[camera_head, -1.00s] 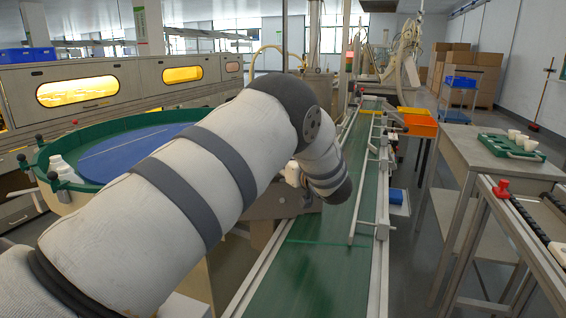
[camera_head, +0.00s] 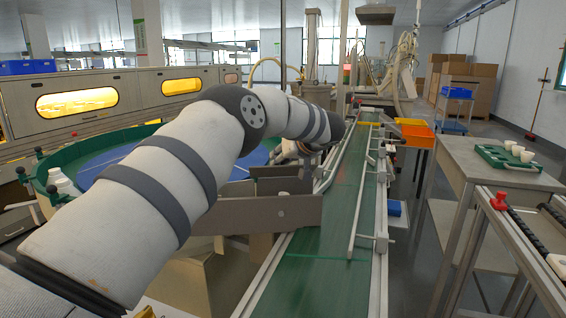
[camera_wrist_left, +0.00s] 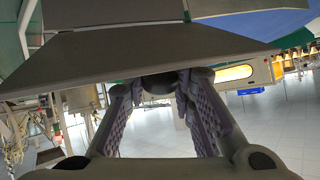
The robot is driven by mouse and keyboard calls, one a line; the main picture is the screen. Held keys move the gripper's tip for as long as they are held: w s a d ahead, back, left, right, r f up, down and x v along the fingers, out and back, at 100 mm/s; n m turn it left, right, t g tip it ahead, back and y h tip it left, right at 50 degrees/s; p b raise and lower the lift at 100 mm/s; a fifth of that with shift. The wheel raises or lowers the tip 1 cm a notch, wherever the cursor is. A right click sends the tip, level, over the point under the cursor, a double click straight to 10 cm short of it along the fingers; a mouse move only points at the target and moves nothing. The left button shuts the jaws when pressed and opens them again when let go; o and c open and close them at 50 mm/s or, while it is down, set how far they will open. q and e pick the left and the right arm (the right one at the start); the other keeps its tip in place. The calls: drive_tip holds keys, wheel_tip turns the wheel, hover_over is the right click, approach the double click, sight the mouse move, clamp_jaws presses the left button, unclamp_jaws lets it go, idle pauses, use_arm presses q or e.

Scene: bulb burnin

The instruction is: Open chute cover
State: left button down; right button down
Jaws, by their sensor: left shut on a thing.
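The grey metal chute (camera_head: 265,213) stands between the round green-rimmed table and the green conveyor in the head view. In the left wrist view a grey flat plate (camera_wrist_left: 130,52), which looks like the chute cover, spans the picture just beyond my left gripper (camera_wrist_left: 160,96). A dark rounded knob (camera_wrist_left: 159,82) under the plate's edge sits between the fingertips, and the gripper is shut on it. In the head view my left arm reaches over the chute and its forearm mostly hides the gripper. How far the cover is tilted is hard to tell. My right gripper is not in view.
The green conveyor (camera_head: 330,230) with its guide rail (camera_head: 358,195) runs away to the right of the chute. The round table (camera_head: 100,160) with a blue top is at left. Orange bins (camera_head: 417,135) and a grey workbench (camera_head: 470,150) stand to the right.

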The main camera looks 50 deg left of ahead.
use_arm(q)
drive_tip(key=c, duration=1.4)
unclamp_jaws()
drive_tip(key=shift+o, duration=0.2)
drive_tip(key=v, duration=1.2)
drive_tip(key=shift+f, duration=0.1)
